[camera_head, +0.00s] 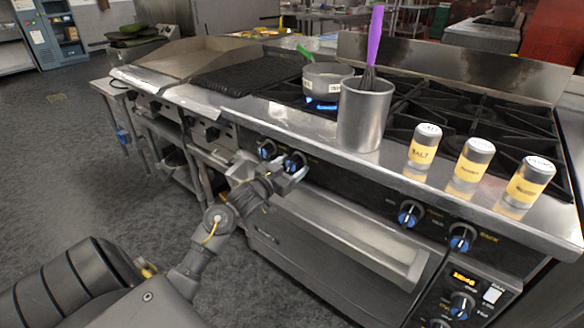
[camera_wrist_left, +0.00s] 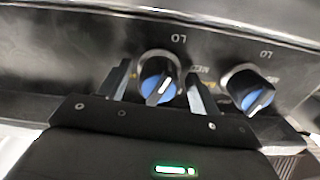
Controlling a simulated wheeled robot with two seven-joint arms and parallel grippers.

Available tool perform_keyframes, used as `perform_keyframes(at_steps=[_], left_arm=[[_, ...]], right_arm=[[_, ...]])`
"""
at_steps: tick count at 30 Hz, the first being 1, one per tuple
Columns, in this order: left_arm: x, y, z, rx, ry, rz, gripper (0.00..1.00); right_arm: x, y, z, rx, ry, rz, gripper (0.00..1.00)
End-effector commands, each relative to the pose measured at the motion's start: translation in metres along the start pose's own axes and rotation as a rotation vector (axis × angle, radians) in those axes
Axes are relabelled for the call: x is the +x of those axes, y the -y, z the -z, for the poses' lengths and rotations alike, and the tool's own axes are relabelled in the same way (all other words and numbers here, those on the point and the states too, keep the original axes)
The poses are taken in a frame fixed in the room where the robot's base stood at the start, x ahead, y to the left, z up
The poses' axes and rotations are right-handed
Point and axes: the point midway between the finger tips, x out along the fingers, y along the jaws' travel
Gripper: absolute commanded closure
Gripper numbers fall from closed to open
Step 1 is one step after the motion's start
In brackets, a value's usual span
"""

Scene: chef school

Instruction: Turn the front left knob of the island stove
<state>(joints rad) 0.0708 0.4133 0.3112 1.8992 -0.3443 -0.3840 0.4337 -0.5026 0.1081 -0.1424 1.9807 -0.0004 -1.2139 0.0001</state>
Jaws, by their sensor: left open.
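The island stove (camera_head: 335,210) has a row of blue-and-black knobs on its front panel. A pair of them sits at the left: a left knob (camera_head: 267,149) and a right knob (camera_head: 294,162). My left gripper (camera_head: 276,168) is at this pair, close to the panel. In the left wrist view, the open fingers of my left gripper (camera_wrist_left: 158,92) stand on either side of the left knob (camera_wrist_left: 158,80). Contact cannot be told. The right knob (camera_wrist_left: 248,90) is outside the fingers. My right gripper is not in view.
A pot (camera_head: 326,84) stands over a blue-lit burner. A metal canister (camera_head: 363,118) with a purple-handled whisk and three yellow-labelled shakers (camera_head: 424,146) stand along the front edge. More knobs (camera_head: 410,214) are at the right. The floor at left (camera_head: 60,170) is clear.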

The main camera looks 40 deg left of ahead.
Motion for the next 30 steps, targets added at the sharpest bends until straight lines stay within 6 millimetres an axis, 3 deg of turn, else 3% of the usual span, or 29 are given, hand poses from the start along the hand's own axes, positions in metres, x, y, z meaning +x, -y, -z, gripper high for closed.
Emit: perform_keyframes(at_steps=[8, 18, 30], left_arm=[[0.0017, -0.0003, -0.0003, 0.0, 0.001, 0.0, 0.37], [0.0014, -0.0003, -0.0003, -0.001, 0.001, 0.0, 0.8], [0.0012, 0.0001, 0.0003, 0.077, 0.001, 0.0, 0.81]], right_arm=[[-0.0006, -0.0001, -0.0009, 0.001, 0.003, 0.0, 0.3], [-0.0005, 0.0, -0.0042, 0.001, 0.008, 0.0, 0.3], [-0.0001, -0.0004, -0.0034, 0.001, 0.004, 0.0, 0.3]])
